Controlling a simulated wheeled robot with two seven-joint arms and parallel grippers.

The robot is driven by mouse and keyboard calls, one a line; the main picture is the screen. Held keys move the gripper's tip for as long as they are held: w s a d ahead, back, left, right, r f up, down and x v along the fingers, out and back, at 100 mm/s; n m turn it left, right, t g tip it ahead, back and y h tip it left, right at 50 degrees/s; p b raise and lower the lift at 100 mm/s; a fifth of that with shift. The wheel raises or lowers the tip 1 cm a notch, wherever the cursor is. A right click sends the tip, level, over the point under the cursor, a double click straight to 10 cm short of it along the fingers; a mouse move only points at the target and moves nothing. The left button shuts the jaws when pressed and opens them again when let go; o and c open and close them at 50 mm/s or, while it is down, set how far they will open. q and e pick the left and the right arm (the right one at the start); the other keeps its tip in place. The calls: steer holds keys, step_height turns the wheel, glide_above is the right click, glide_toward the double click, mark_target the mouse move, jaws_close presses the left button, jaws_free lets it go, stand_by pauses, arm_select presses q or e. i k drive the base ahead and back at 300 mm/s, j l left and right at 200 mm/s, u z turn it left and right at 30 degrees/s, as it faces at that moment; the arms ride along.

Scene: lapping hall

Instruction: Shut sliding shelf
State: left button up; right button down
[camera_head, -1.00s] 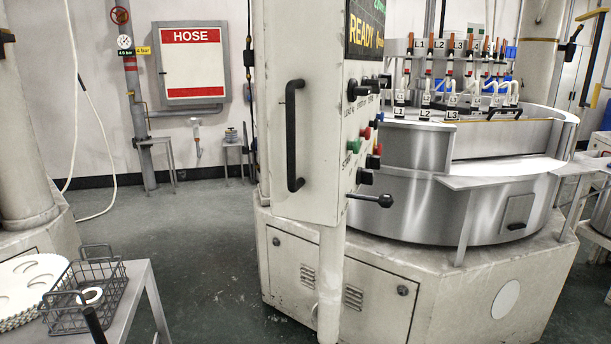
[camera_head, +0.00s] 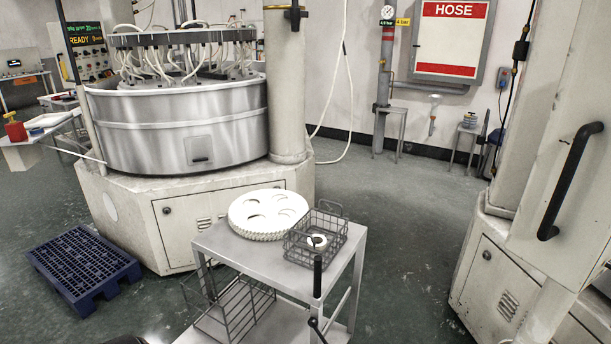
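A grey metal cart (camera_head: 222,240) stands at the bottom centre. Below its top is a lower shelf (camera_head: 262,325) carrying a wire rack (camera_head: 247,308); the frame cuts this shelf off at the bottom. It may be the sliding shelf, but I cannot tell how far out it is. A black upright handle (camera_head: 318,275) stands at the cart's near right corner, with another dark bar below it. Neither of my grippers shows clearly in view.
On the cart top are stacked white discs (camera_head: 268,211) and a wire basket (camera_head: 316,241) holding a white ring. A blue pallet (camera_head: 82,268) lies on the floor at left. A round machine (camera_head: 180,130) stands behind; a machine cabinet (camera_head: 560,180) stands right. Floor between is clear.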

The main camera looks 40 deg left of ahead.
mark_target(246, 313)
steer(key=u, duration=2.25)
